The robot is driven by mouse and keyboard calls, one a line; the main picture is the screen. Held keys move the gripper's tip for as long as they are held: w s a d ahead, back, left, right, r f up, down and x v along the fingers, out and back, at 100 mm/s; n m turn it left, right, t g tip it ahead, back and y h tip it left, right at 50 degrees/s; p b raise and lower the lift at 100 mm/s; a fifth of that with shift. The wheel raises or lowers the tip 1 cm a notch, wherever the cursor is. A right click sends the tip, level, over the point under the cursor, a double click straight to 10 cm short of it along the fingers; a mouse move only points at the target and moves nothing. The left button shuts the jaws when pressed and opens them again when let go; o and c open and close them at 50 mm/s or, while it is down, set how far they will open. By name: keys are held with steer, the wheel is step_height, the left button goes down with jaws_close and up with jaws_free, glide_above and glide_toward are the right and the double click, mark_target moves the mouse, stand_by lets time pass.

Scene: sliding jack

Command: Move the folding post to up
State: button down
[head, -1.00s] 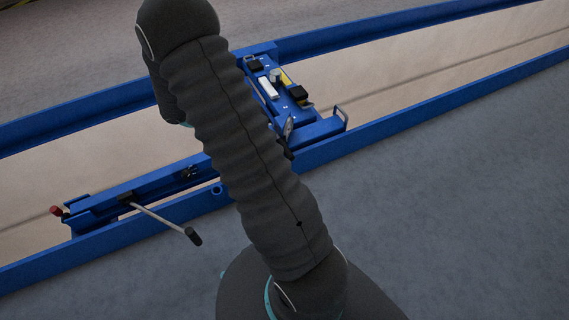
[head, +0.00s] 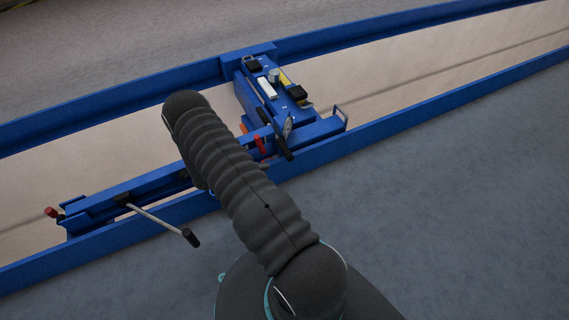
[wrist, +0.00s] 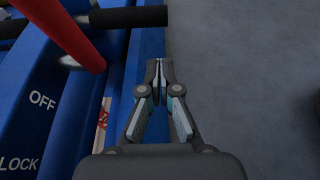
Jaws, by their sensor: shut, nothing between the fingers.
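The blue sliding jack (head: 262,95) spans the two blue rails in the head view, with black pads, a white block and a yellow part on top. I cannot tell for sure which of its parts is the folding post. My gripper (wrist: 159,70) is shut and empty in the wrist view, pointing along the jack's blue edge. A red lever (wrist: 70,32) and a black grip (wrist: 128,17) lie left of and beyond the fingertips, apart from them. In the head view my arm hides my gripper.
A blue panel with OFF and LOCK labels (wrist: 25,163) lies left of my gripper. Red levers (head: 259,145) and a black-gripped lever (head: 284,147) stick out of the jack's near end. A long handle (head: 165,224) projects lower left. The grey floor (head: 440,210) at right is clear.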

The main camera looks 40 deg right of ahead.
steer(key=x, duration=1)
steer(key=shift+s, duration=0.1)
stand_by(0.3)
